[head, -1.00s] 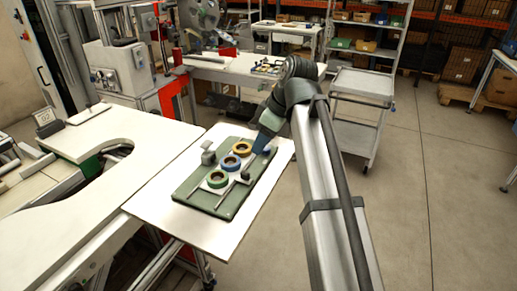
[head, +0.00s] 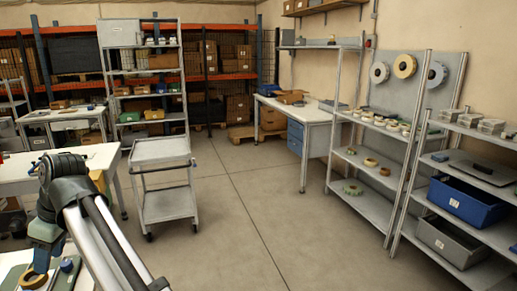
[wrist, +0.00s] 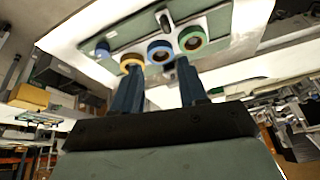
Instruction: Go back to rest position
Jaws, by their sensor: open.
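My gripper (wrist: 157,66) is open and empty in the wrist view, with its two blue fingers apart. Beyond the fingertips, a yellow reel (wrist: 131,57), a blue reel (wrist: 152,45) and a green reel (wrist: 184,34) stand in a row on a green tray (wrist: 222,20). The fingers overlap the reels in the picture, but I see no reel gripped. In the head view, my gripper is at the lower left, largely hidden by the arm. The yellow reel (head: 31,281) and part of the tray (head: 66,272) show at the bottom left edge there.
A grey cart (head: 160,151) stands beyond my arm. Shelves (head: 388,195) with reels and a blue bin (head: 466,201) line the right side. A white desk (head: 318,112) is at the back. The middle floor (head: 250,210) is clear.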

